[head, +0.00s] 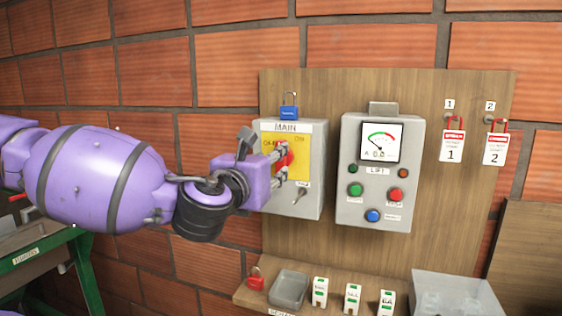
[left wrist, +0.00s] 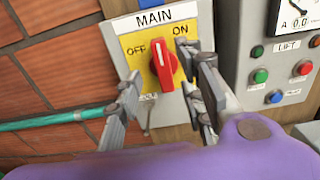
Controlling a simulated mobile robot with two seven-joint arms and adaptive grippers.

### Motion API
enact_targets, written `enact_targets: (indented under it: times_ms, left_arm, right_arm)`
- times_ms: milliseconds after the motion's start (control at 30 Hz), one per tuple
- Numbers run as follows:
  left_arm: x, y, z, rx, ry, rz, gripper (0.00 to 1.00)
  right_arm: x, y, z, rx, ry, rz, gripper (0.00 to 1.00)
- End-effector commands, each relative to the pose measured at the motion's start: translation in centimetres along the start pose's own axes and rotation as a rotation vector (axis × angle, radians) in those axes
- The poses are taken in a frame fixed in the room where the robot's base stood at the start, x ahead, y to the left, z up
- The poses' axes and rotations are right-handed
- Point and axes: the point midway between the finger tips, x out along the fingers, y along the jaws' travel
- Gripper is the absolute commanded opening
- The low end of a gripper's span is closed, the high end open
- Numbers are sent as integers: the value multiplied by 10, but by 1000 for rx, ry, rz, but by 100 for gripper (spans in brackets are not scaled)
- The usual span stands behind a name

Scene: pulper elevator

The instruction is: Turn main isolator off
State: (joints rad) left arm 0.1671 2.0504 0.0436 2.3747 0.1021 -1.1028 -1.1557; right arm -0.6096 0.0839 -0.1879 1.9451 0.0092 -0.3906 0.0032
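The main isolator box (head: 310,185) is grey with a yellow plate and a "MAIN" label. Its red rotary handle (left wrist: 163,64) points nearly straight up in the left wrist view, top leaning slightly left, between the OFF and ON words. In the head view the handle (head: 283,155) is partly hidden by my gripper. My left gripper (left wrist: 163,80) is open, with one finger on each side of the handle and slightly below it. I see no clear contact. The left gripper (head: 278,164) also shows in the head view. My right gripper is in neither view.
A blue padlock (head: 289,110) is on top of the box. The lift panel (head: 345,195) with meter and buttons stands close on the right. Tagged red padlocks (head: 453,146) hang further right. A shelf below holds a red padlock (head: 256,279), tray (head: 289,288) and small labelled blocks (head: 352,298).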

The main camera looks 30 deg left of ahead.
Motion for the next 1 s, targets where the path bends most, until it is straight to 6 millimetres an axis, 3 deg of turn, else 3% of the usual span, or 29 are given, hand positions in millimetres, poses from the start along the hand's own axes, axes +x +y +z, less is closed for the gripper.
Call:
enact_targets:
  times_ms: [67, 233, 367, 600, 867, 1000]
  left_arm:
    - [16, 0, -9, 3, 10, 1, 36]
    - [35, 0, -6, 2, 7, 1, 36]
    - [40, 0, -2, -1, 3, -1, 36]
    - [40, 0, -1, -3, 1, -2, 36]
    - [40, 0, -1, -3, 2, -1, 2]
    - [40, 0, -1, -3, 2, -1, 0]
  right_arm:
    - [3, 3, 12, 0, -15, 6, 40]
    - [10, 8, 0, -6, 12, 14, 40]
    - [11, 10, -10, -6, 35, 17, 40]
    - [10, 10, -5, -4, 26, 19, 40]
    - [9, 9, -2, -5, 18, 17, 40]
    - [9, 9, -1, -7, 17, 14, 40]
